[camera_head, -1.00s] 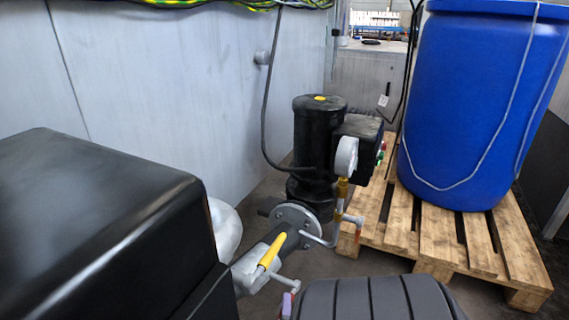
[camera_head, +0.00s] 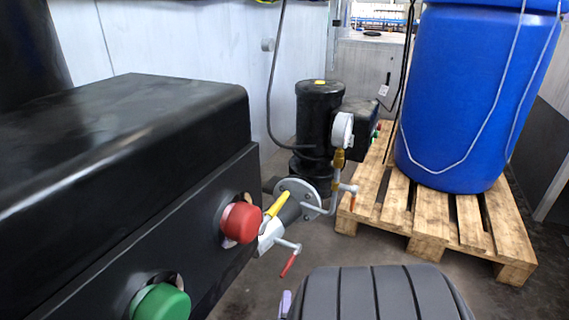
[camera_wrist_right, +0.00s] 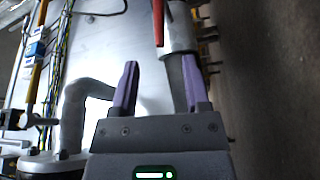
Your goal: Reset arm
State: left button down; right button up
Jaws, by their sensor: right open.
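My right gripper (camera_wrist_right: 158,73) shows in the right wrist view with its two purple fingers spread apart and nothing held between them. A grey pipe (camera_wrist_right: 175,78) lies beyond the right-hand finger, and a red handle (camera_wrist_right: 158,22) is ahead of the fingertips. In the head view only a small purple part of my right gripper (camera_head: 285,303) shows, beside my dark ribbed arm link at the bottom. It is below the pipe valve with the yellow handle (camera_head: 275,211) and the red handle (camera_head: 289,265). My left gripper is not in view.
A black box with a red button (camera_head: 241,222) and a green button (camera_head: 162,302) fills the left. A black pump motor (camera_head: 319,120) with a white gauge (camera_head: 342,131) stands behind the valve. A blue barrel (camera_head: 470,100) stands on a wooden pallet (camera_head: 430,222) at right.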

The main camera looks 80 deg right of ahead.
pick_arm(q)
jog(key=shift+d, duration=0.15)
pick_arm(e)
jog(key=s+a+f+n+g+y, duration=0.1)
jog(key=s+a+f+g+y, duration=0.3)
jog(key=s+a+f+y, duration=0.5)
jog(key=s+a+r+n+y, duration=0.1)
jog(key=s+a+n+y, duration=0.25)
jog(key=a+y, duration=0.7)
pick_arm(q)
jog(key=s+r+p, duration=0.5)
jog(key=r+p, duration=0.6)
jog(key=p, duration=0.6)
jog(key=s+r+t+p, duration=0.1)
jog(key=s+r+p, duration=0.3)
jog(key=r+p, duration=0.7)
jog(key=p, duration=0.6)
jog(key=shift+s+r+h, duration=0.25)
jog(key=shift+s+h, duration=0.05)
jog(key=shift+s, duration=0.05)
pick_arm(e)
jog(key=s+r+t, duration=0.1)
jog(key=s+r, duration=0.4)
jog(key=r, duration=0.6)
jog(key=s+a+r+h, duration=0.1)
jog(key=s+r, duration=0.4)
jog(key=r, duration=0.6)
jog(key=shift+r+m+t, duration=0.35)
jog(key=shift+r+t, duration=0.05)
